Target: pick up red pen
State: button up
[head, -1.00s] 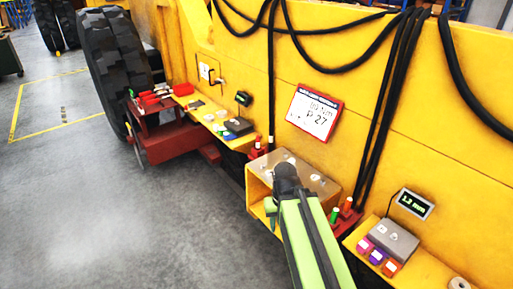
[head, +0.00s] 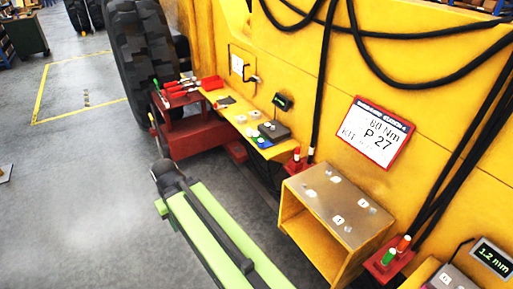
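No pen can be singled out with certainty as the red pen. Small upright pen-like pieces with red-orange tops (head: 297,154) stand in a red holder against the yellow wall, left of the yellow box. Another red holder (head: 377,268) at the lower right carries a green-topped piece (head: 388,257) and an orange-red-topped one (head: 404,243). Red-handled tools (head: 176,90) lie on the red bench at the far left. My green arm reaches from the bottom to a dark joint left of the yellow box; my gripper's fingers do not show.
An open yellow box (head: 290,236) with a grey top (head: 335,203) juts from the wall. A yellow shelf (head: 232,112) and red bench (head: 195,134) stand beyond it, near a large tire (head: 140,50). Black cables (head: 322,80) hang down.

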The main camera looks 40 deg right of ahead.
aim_at(297, 149)
jog(key=i, duration=1.7)
jog(key=z, duration=0.75)
jog(key=k, duration=0.85)
jog(key=z, duration=0.15)
jog(key=i, duration=0.95)
jog(key=u, duration=0.1)
